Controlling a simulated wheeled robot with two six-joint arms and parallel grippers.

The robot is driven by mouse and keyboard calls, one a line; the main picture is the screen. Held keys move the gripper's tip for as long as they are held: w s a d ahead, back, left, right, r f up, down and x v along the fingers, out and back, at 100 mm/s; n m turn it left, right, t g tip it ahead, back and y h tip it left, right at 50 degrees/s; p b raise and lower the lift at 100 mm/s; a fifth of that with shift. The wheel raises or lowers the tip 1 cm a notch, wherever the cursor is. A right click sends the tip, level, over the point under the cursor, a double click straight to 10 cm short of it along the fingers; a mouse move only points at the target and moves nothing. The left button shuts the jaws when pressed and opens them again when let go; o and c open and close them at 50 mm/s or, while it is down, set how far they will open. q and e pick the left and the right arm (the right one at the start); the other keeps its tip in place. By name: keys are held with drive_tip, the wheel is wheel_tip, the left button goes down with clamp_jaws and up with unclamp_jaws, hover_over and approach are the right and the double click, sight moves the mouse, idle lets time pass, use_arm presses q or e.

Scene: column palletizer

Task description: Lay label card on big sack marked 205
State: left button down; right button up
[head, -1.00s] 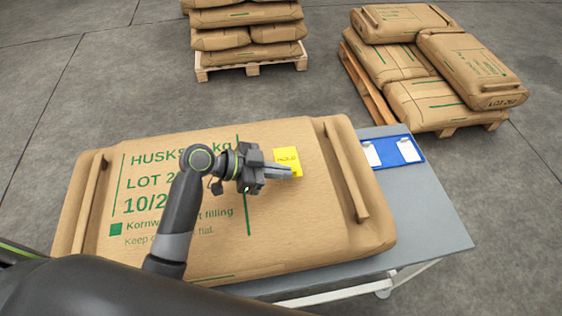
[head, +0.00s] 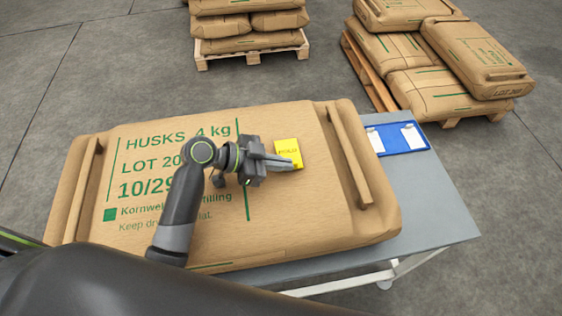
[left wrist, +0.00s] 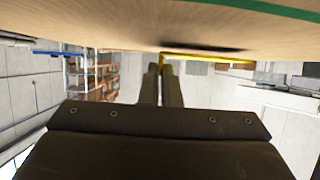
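A big brown sack (head: 300,200) lies flat on a grey table. Its green print reads HUSKS, 4 kg and LOT 20; my left arm hides the last lot digit. A yellow label card (head: 288,150) marked HOLD is at the sack's right half, left of its right-hand bar. My left gripper (head: 292,162) has its fingertips at the card's near edge. In the left wrist view, the fingers (left wrist: 162,80) are close together, with yellow between their tips. The card's edge shows just off the sack's surface, with a dark shadow beside it. My right gripper is out of view.
A blue tray (head: 404,150) with white pieces sits at the back right of the table (head: 425,205). Behind, stacked sacks stand on a wooden pallet (head: 250,58) and on another at the right (head: 370,75). Grey floor lies between them.

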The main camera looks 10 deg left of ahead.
use_arm(q)
drive_tip(key=shift+s+f+b, duration=0.25)
drive_tip(key=shift+f+b, duration=0.05)
drive_tip(key=shift+f, duration=0.25)
drive_tip(key=c, duration=2.1)
unclamp_jaws()
drive_tip(key=o, duration=0.5)
drive_tip(key=shift+o, duration=0.2)
drive_tip(key=shift+a+r, duration=0.15)
drive_tip(key=shift+a, duration=0.3)
drive_tip(key=b+v, duration=0.1)
drive_tip(key=v, duration=0.3)
drive_tip(key=b+v, duration=0.1)
drive_tip(key=v, duration=0.3)
drive_tip(key=b+v, duration=0.1)
drive_tip(key=v, duration=0.3)
drive_tip(key=shift+s+a+r, duration=0.1)
drive_tip(key=shift+a+r, duration=0.1)
drive_tip(key=shift+r, duration=0.25)
drive_tip(key=shift+v, duration=2.05)
drive_tip(key=shift+d+r, duration=0.1)
drive_tip(key=shift+r, duration=0.15)
